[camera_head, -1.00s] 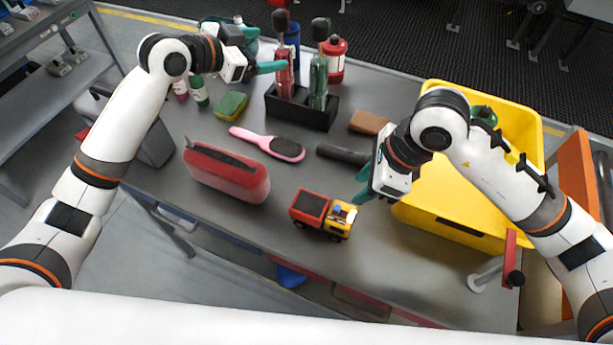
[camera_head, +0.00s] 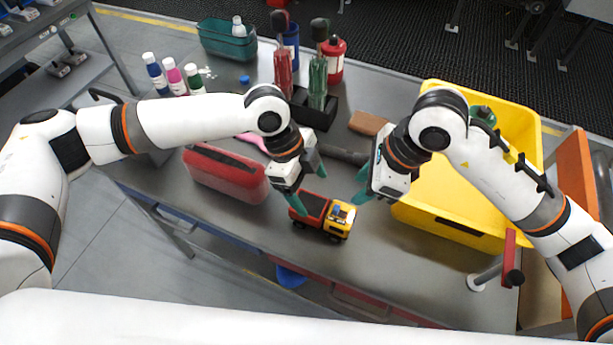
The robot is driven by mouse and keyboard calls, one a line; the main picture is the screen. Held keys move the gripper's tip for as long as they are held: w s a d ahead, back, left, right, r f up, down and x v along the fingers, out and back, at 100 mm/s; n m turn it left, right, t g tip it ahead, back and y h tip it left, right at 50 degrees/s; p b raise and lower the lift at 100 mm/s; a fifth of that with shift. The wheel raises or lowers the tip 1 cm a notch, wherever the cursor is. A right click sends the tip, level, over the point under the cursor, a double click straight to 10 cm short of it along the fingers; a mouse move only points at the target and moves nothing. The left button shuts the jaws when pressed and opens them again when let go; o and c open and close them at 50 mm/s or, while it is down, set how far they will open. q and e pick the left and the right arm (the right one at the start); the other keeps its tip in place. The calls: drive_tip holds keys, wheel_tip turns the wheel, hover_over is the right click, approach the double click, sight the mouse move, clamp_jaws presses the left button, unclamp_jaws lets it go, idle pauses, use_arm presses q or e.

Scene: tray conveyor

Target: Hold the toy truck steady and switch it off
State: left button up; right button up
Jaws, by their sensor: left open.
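The toy truck (camera_head: 339,222), with a red bed and yellow cab, stands upright on the grey table near its front edge. My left gripper (camera_head: 311,190) is open, with its teal fingers at the truck's left rear, one low by the red bed and one behind it. Whether they touch it I cannot tell. My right gripper (camera_head: 360,186) is behind and to the right of the cab, its teal fingers apart and holding nothing visible. The truck's switch cannot be made out.
A red case (camera_head: 222,176) lies left of the truck. A yellow crate (camera_head: 463,232) stands to the right. Behind are a black holder (camera_head: 318,117) with bottles, a brown block (camera_head: 369,123) and a dark-handled item (camera_head: 343,155). Table in front of the truck is clear.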

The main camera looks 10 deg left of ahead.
sight(322, 209)
use_arm(q)
drive_tip(key=x, duration=1)
drive_tip(key=shift+d+f, duration=0.1)
drive_tip(key=shift+c, duration=0.5)
drive_tip(key=shift+c, duration=0.7)
drive_tip(key=c, duration=0.9)
